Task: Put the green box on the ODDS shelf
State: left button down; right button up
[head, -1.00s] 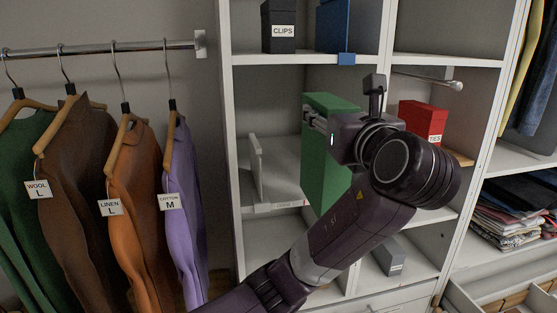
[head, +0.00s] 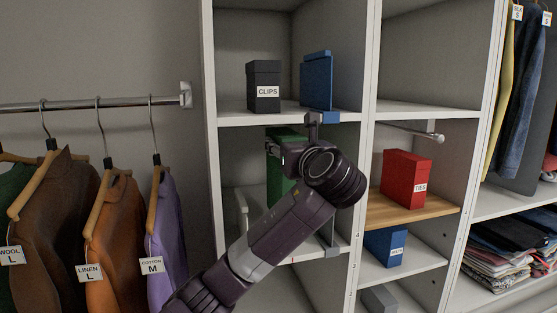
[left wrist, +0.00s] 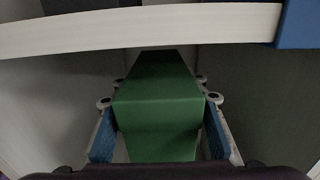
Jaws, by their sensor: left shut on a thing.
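The green box (head: 274,170) is in the left column of the shelving, inside the cubby under the CLIPS shelf. My left gripper (head: 284,150) is shut on it, and my wrist and arm hide much of the box in the head view. In the left wrist view the green box (left wrist: 158,100) lies between both fingers, pointing into the cubby, with the shelf edge (left wrist: 130,25) passing above it. I cannot tell whether the box touches the cubby floor. No ODDS label is readable. My right gripper is not in view.
A black CLIPS box (head: 264,85) and a blue box (head: 316,80) stand on the shelf above. A red TIES box (head: 405,178) and another blue box (head: 385,245) sit in the right column. A low white divider (head: 242,212) stands at the cubby's left.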

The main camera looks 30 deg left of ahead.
pick_arm(q)
jog(key=w+a+f+p, duration=0.3)
jog(key=a+f, duration=0.1)
jog(key=f, duration=0.2)
jog(key=shift+w+f, duration=0.2)
jog(key=shift+f, duration=0.2)
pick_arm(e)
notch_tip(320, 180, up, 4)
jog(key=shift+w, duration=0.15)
pick_arm(q)
jog(key=c, duration=1.1)
grip_release()
jog(key=shift+f, duration=0.15)
jog(key=shift+c, duration=0.2)
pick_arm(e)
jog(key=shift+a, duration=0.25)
pick_arm(q)
jog(key=shift+s, duration=0.1)
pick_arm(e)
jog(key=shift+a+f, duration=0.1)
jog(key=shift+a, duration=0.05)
